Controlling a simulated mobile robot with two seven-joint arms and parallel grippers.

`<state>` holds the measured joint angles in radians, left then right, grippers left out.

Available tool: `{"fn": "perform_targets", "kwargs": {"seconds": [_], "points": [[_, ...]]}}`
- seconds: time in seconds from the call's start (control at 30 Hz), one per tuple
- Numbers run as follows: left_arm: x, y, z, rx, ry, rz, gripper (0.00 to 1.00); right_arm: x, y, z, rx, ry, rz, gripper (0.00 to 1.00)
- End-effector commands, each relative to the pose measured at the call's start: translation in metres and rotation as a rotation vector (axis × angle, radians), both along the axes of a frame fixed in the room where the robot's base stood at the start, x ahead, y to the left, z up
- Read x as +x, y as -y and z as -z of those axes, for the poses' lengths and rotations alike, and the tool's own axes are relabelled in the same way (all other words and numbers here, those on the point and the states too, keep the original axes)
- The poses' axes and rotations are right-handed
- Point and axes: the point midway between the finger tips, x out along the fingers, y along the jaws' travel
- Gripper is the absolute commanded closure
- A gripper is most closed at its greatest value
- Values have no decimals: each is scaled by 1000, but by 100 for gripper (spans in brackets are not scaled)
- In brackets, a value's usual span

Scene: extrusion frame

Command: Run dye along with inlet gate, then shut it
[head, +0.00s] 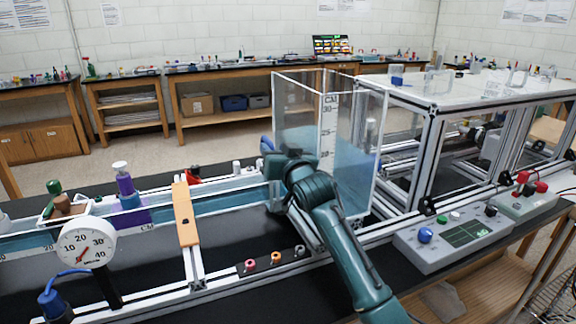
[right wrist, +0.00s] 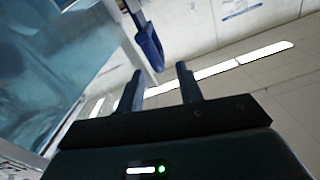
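My right gripper (head: 270,158) reaches in over the channel at the left side of the clear water tank (head: 352,150). In the right wrist view its two fingers (right wrist: 158,84) stand apart with nothing between them. A blue handle-like piece (right wrist: 150,46) hangs beyond the fingertips, apart from them; I cannot tell whether it is the inlet gate's handle. A small blue part (head: 267,143) also shows by the gripper in the head view. The water-filled channel (head: 235,198) runs left from the tank. No dye stream can be made out. My left gripper is out of view.
A wooden crosspiece (head: 185,213), a dial gauge (head: 86,244) and a purple block (head: 129,207) stand along the channel. A white tray (head: 75,209) holds small bottles. Coloured knobs (head: 275,258) sit in front, and a grey control box (head: 455,238) stands at right.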

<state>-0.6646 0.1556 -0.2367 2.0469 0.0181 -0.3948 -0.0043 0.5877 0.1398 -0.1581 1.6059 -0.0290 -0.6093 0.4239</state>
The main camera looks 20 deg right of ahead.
Motion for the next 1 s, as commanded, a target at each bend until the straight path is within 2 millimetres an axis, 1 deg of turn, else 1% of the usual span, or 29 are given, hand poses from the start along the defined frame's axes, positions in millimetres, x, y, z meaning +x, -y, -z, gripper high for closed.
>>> {"fn": "perform_targets", "kwargs": {"seconds": [0.03, 0.2, 0.4, 0.6, 1.0], "points": [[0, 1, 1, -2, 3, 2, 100, -10, 0, 2, 0, 1, -1, 64], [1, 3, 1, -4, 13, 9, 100, -42, 2, 2, 1, 1, -1, 64], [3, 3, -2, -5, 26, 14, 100, -70, 3, 1, 0, 1, -1, 64], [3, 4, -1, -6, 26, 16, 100, -81, 3, 0, 0, 1, -1, 64], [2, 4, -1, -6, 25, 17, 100, -81, 3, 0, 0, 1, -1, 64]]}}
